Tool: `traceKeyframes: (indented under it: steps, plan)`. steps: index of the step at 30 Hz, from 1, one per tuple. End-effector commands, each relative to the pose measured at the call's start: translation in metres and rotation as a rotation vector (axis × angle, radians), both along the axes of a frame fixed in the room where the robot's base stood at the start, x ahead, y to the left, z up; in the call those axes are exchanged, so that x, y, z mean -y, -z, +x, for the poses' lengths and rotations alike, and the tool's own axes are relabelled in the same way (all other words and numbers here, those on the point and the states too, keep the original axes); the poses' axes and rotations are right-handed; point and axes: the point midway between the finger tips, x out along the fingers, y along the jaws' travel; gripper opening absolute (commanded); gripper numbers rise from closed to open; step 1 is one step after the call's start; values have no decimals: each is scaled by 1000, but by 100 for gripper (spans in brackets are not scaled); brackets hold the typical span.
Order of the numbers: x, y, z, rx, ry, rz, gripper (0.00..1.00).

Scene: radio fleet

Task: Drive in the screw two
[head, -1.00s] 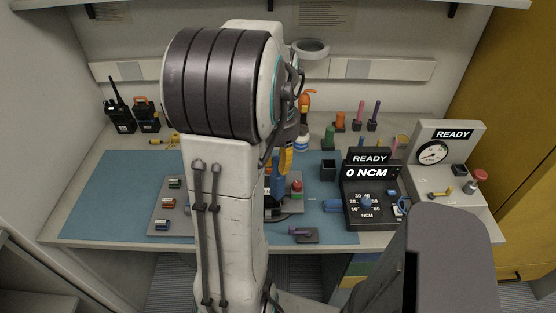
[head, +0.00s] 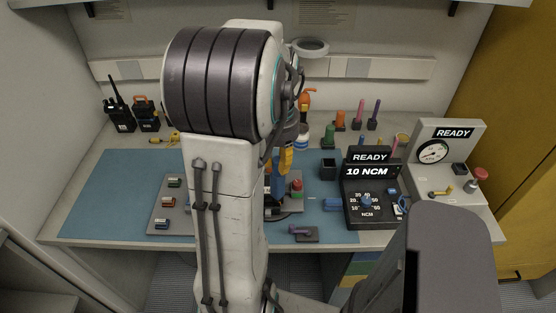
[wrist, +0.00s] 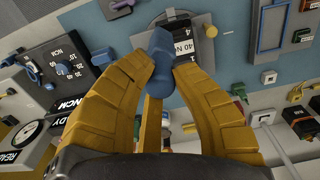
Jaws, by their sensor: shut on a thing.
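My gripper (wrist: 160,75) has its yellow fingers closed around a blue tool handle (wrist: 162,48) in the wrist view. In the head view my arm hides most of the gripper; a yellow finger (head: 286,160) shows, with the blue tool (head: 277,181) below it, over the middle of the bench. A dark part with a white label reading 40 N (wrist: 184,47) is behind the handle. The tool's tip and screw two cannot be made out. The black torque box (head: 370,190) reads READY and 10 NCM, with a blue dial knob (head: 366,203).
A grey board (head: 160,200) with small coloured parts lies on the blue mat (head: 100,195) at left. A gauge stand (head: 450,150) reading READY is at right. Radios (head: 120,118) and several coloured handles stand at the back. A purple-handled item (head: 300,231) lies near the front edge.

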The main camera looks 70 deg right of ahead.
Motion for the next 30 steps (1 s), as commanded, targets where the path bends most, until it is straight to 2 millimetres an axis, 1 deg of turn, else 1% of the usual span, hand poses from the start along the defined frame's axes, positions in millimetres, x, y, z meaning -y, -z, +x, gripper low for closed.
traceKeyframes:
  steps: [21,26,30]
  plan:
    - [0,1,0,0,1,1,0]
    - [0,-3,0,0,1,1,0]
    - [0,-10,0,0,1,-1,0]
